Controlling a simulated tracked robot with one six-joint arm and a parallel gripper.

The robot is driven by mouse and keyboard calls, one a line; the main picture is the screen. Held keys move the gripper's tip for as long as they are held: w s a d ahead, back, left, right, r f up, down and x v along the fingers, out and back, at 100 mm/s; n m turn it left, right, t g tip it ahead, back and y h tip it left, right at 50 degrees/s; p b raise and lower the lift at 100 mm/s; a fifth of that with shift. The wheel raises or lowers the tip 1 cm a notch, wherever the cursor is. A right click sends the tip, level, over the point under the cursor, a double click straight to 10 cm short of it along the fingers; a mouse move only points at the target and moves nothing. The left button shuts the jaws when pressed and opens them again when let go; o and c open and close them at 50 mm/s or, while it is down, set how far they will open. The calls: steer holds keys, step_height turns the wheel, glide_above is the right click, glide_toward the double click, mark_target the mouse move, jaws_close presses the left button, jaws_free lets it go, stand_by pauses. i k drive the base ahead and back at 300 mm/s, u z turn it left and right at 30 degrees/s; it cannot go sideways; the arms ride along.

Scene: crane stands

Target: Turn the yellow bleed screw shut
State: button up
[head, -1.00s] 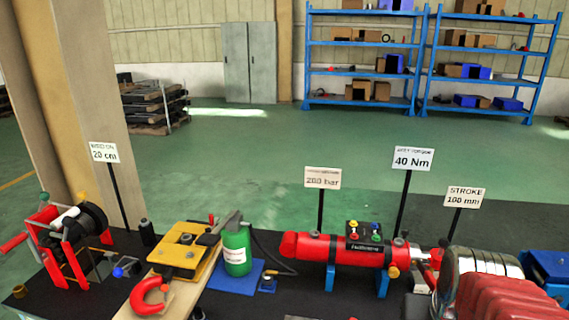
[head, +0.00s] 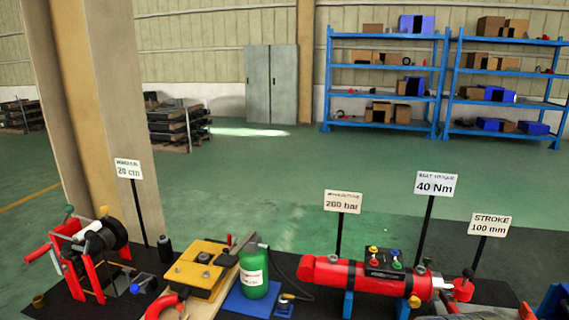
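A red hydraulic cylinder (head: 335,274) lies on the black bench top on blue supports. A black block (head: 386,261) sits on top of it, with small coloured knobs, including a yellow one (head: 373,250). Another yellow-orange knob (head: 414,301) shows low on the cylinder's right part. I cannot tell for certain which of these is the bleed screw, nor how far either is turned.
Left of the cylinder stand a green bottle (head: 253,272), a yellow plate device (head: 200,268) and a red-framed winch (head: 95,246). Upright signs, such as the 40 Nm sign (head: 436,184), rise behind the bench. Blue shelves (head: 385,97) stand far behind on open floor.

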mark_target(414, 301)
steer(key=z, duration=0.05)
steer(key=k, duration=0.5)
steer(key=z, duration=0.7)
steer(key=i, duration=0.45)
steer(key=u, duration=0.25)
